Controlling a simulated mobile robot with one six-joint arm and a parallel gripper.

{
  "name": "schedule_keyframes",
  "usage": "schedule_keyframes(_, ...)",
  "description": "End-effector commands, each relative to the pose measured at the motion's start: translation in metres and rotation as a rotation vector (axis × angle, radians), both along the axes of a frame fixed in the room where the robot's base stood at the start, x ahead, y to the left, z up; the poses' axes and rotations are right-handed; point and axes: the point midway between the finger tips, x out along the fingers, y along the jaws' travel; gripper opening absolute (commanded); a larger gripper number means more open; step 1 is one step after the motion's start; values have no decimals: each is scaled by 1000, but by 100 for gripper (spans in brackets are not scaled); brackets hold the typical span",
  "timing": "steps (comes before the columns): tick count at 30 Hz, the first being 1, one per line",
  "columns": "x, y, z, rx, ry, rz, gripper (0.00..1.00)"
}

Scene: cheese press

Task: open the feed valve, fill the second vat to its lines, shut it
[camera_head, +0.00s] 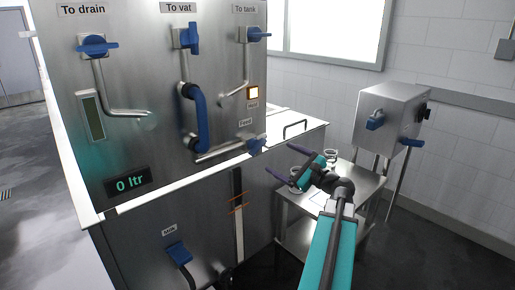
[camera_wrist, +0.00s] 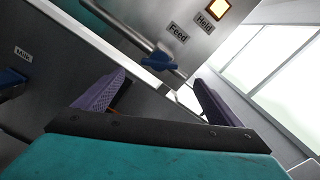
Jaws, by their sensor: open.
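The feed valve (camera_head: 254,144) is a blue handle on a pipe low on the steel panel, by the "Feed" label. It also shows in the wrist view (camera_wrist: 160,61), ahead of my open jaws. My gripper (camera_head: 297,163) is open and empty, to the right of the feed valve and apart from it; its purple fingers show in the wrist view (camera_wrist: 160,97). The vat front below has a vertical level strip (camera_head: 238,215) with orange marker lines (camera_head: 236,203). The display (camera_head: 129,183) reads 0 ltr. The vat's inside is hidden.
Blue "To drain" (camera_head: 97,46), "To vat" (camera_head: 189,37) and "To tank" (camera_head: 258,34) handles sit higher on the panel. The Held lamp (camera_head: 253,93) glows. A "Milk" handle (camera_head: 178,252) is lower. A steel side table (camera_head: 310,235) with glassware stands behind my arm.

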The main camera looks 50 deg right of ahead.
Motion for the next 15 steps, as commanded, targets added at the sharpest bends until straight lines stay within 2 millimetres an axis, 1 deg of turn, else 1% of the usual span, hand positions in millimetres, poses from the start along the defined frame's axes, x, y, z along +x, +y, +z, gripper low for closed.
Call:
schedule_keyframes(5,8,-1,0,0,1,2,89)
schedule_keyframes(8,16,-2,1,0,0,1,89)
schedule_keyframes(15,48,-4,1,-1,1,3,89)
